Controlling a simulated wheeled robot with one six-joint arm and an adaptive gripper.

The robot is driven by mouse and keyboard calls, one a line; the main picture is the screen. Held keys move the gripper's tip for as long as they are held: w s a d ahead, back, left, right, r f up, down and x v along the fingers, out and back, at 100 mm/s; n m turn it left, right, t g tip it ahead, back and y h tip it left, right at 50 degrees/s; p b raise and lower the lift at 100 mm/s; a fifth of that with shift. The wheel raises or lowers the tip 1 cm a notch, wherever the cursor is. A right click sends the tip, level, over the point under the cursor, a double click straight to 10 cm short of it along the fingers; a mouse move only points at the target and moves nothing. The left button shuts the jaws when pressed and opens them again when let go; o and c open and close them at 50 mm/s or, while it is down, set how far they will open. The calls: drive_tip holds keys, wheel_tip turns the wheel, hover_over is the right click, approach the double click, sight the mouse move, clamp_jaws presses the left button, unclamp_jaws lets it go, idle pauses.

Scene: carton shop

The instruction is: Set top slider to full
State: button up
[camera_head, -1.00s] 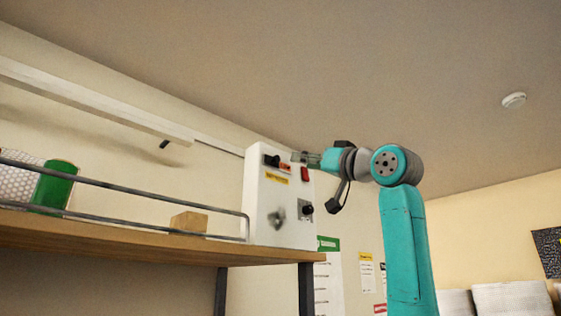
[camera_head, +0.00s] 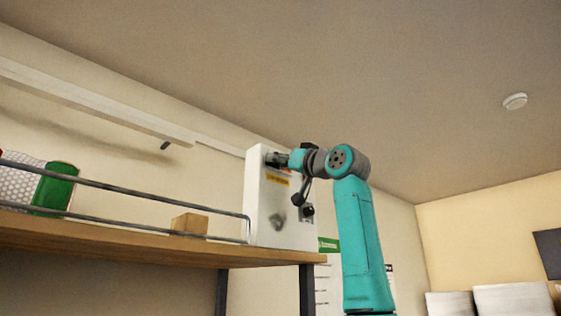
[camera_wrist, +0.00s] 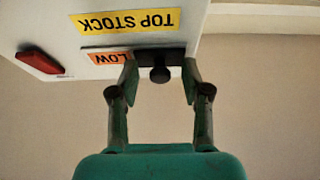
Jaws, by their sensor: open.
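The top slider's dark knob (camera_wrist: 160,74) sits on a dark track under the yellow "TOP STOCK" label (camera_wrist: 128,21) in the wrist view, where the lettering is upside down. An orange "LOW" label (camera_wrist: 107,57) lies left of the knob. My gripper (camera_wrist: 160,75) is open, with one finger on each side of the knob and a gap to both. In the head view my gripper (camera_head: 278,160) reaches the upper part of the white control panel (camera_head: 262,212) and hides most of the slider. The far end of the track is hidden behind a finger.
A red part (camera_wrist: 39,63) sits on the panel. A grey knob (camera_head: 277,221) and a black knob (camera_head: 307,210) are lower down.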

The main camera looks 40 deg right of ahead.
clamp_jaws()
drive_tip(key=d, duration=0.5)
drive_tip(key=shift+d, duration=0.35)
unclamp_jaws()
drive_tip(key=shift+d, duration=0.15)
drive_tip(key=v, duration=1.2)
